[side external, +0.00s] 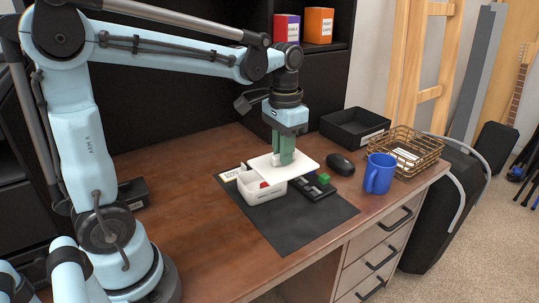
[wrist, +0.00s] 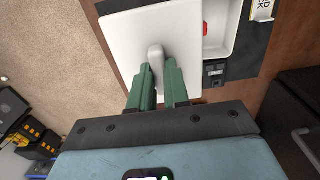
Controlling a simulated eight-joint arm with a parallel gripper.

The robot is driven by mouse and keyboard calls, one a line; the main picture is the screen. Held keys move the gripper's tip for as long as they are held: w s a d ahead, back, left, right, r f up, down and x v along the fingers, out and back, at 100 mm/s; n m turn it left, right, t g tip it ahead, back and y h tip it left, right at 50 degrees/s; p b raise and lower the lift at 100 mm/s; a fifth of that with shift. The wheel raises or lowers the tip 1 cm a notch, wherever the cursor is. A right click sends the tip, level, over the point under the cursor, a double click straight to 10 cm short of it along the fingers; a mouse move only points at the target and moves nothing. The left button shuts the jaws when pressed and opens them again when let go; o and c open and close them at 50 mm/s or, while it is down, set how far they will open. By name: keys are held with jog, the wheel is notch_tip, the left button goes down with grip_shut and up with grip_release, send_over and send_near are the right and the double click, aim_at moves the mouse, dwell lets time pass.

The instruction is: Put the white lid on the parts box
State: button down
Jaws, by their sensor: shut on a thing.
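The white lid (side external: 302,163) is a flat plate with a raised grip. My gripper (side external: 283,158) is shut on that grip, and its green fingers (wrist: 156,68) stand on either side of it in the wrist view. The lid (wrist: 128,40) looks about level. The white parts box (side external: 262,193) stands upright on the dark mat, with a red piece (side external: 264,184) inside. The lid is above the box and offset to the right in the side view, leaving part of the opening uncovered. In the wrist view the lid hides part of the box (wrist: 222,40).
A dark tray with a green block (side external: 323,178) is right of the box on the mat (side external: 300,222). A black mouse (side external: 341,164), blue mug (side external: 380,173), wire basket (side external: 405,152) and black bin (side external: 354,127) stand farther right. The mat's front is clear.

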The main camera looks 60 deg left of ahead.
jog(key=a+r+m, duration=0.1)
jog(key=a, duration=0.8)
jog(key=shift+w+a, duration=0.15)
jog(key=shift+a, duration=0.15)
jog(key=shift+f, duration=0.1)
notch_tip(320, 180, down, 8)
jog(key=shift+f, duration=0.95)
dwell(1.3)
jog(key=c, duration=1.4)
grip_release()
jog(key=o, duration=0.5)
jog(key=shift+o, duration=0.2)
